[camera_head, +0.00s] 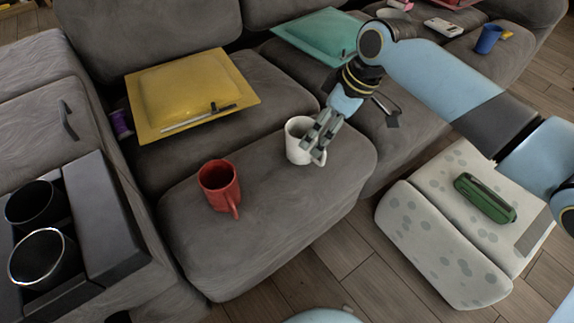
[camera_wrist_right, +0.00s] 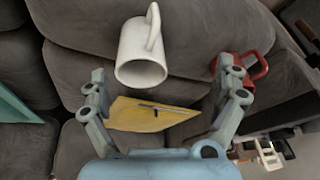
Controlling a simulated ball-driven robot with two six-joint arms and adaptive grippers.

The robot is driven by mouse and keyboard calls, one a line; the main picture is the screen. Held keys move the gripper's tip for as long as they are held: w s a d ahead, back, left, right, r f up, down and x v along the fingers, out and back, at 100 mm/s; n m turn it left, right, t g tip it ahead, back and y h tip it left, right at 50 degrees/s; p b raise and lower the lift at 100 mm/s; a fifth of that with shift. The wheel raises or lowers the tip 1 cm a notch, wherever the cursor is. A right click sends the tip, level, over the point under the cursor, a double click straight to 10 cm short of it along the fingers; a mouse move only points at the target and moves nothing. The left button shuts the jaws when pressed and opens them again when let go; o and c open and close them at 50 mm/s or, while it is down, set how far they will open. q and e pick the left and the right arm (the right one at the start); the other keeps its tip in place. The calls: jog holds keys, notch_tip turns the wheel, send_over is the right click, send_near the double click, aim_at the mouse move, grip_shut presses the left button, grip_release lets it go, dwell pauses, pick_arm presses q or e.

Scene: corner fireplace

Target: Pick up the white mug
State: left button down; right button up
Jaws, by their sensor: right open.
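The white mug (camera_head: 297,139) stands upright on the grey sofa's front seat section in the head view. My right gripper (camera_head: 314,148) is at the mug's right side, overlapping part of it; I cannot tell whether it touches. In the right wrist view, the white mug (camera_wrist_right: 141,58) is beyond the open fingers of the right gripper (camera_wrist_right: 165,95), with its handle toward the top. Nothing is between the fingers. My left gripper is not in view.
A red mug (camera_head: 219,187) stands left of the white mug. A yellow cushion (camera_head: 190,90) and a teal cushion (camera_head: 318,38) lie behind. Cup holders (camera_head: 42,258) are at left. A pale spotted seat (camera_head: 430,240) holds a green case (camera_head: 485,197).

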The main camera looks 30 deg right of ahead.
aim_at(306, 130)
jog(key=w, duration=0.1)
jog(key=w+d+b, duration=0.1)
jog(key=w, duration=0.1)
jog(key=shift+t, duration=0.3)
jog(key=b+x, duration=0.1)
jog(key=x, duration=0.1)
jog(key=b+x, duration=0.1)
jog(key=x, duration=0.1)
jog(key=shift+w+a+f, duration=0.1)
jog(key=shift+w+f, duration=0.15)
jog(key=shift+w, duration=0.1)
jog(key=shift+w+f, duration=0.1)
jog(key=shift+f, duration=0.1)
jog(key=shift+w+a+f+b, duration=0.15)
jog(key=shift+f+b, duration=0.15)
jog(key=shift+f, duration=0.1)
jog(key=b+x, duration=0.2)
jog(key=x, duration=0.1)
jog(key=shift+w+a+f, duration=0.1)
jog(key=shift+w+f, duration=0.15)
jog(key=shift+f, duration=0.1)
jog(key=shift+w+f, duration=0.15)
jog(key=shift+f, duration=0.05)
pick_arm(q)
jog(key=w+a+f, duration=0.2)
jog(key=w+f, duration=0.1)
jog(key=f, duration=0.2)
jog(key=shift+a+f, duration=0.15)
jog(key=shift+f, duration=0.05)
